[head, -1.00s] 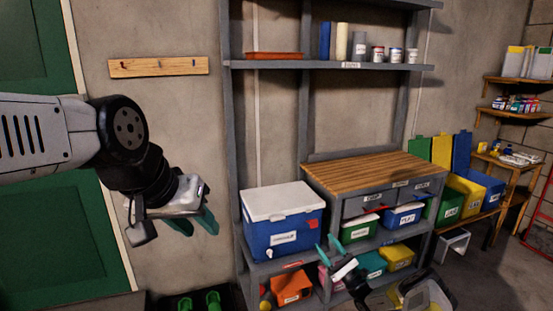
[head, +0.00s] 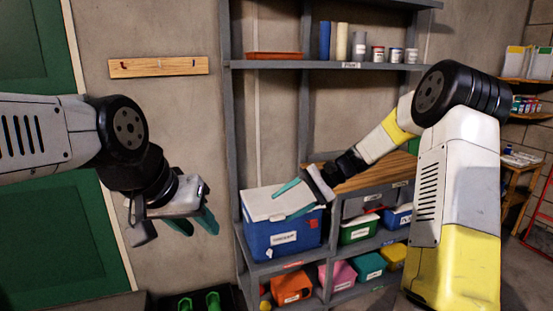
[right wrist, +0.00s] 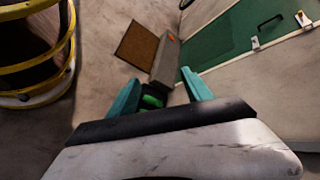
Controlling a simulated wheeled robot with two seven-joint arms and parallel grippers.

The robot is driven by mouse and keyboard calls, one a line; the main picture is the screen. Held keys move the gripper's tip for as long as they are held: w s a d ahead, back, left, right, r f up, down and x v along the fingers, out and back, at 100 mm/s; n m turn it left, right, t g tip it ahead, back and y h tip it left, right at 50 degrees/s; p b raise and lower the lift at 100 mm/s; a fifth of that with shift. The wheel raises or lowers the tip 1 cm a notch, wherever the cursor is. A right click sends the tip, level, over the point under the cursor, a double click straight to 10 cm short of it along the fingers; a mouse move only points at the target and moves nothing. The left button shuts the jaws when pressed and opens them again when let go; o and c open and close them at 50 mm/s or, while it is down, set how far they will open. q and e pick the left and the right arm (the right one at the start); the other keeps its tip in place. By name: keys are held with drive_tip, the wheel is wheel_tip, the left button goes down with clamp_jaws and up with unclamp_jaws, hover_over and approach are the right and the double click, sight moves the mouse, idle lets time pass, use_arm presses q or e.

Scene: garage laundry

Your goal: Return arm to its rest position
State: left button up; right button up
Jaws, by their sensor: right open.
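My right arm in white and yellow rises at the right of the head view and bends down to the left. Its right gripper (head: 292,199) appears in front of the blue cooler with the white lid (head: 283,232). I cannot tell whether it touches the cooler. Its teal fingers are apart with nothing between them, as the right wrist view also shows (right wrist: 161,92). My left gripper (head: 195,225) hangs at the left in front of the wall, with its teal fingers apart and empty.
A grey shelf unit (head: 233,150) stands in the middle, with a wooden top (head: 368,172) and several coloured bins below. A wooden hook rail (head: 158,67) is on the wall. Green boots (head: 212,300) stand at the bottom. The right wrist view shows a brown mat (right wrist: 138,45) and a yellow-banded basket (right wrist: 66,50).

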drive_tip(key=s+d+r+n+t+h, duration=0.2)
drive_tip(key=s+d+r+h, duration=0.1)
drive_tip(key=s, duration=0.5)
drive_tip(key=s+d+r+n+t+h, duration=0.2)
drive_tip(key=s+d+r+t+h, duration=0.1)
drive_tip(key=s, duration=0.5)
drive_tip(key=s+d+r+n+t+h, duration=0.2)
drive_tip(key=s+d+r+h, duration=0.1)
drive_tip(key=s, duration=0.6)
drive_tip(key=shift+d+r, duration=0.75)
drive_tip(key=shift+d, duration=0.35)
drive_tip(key=shift+o, duration=0.4)
drive_tip(key=shift+s, duration=0.1)
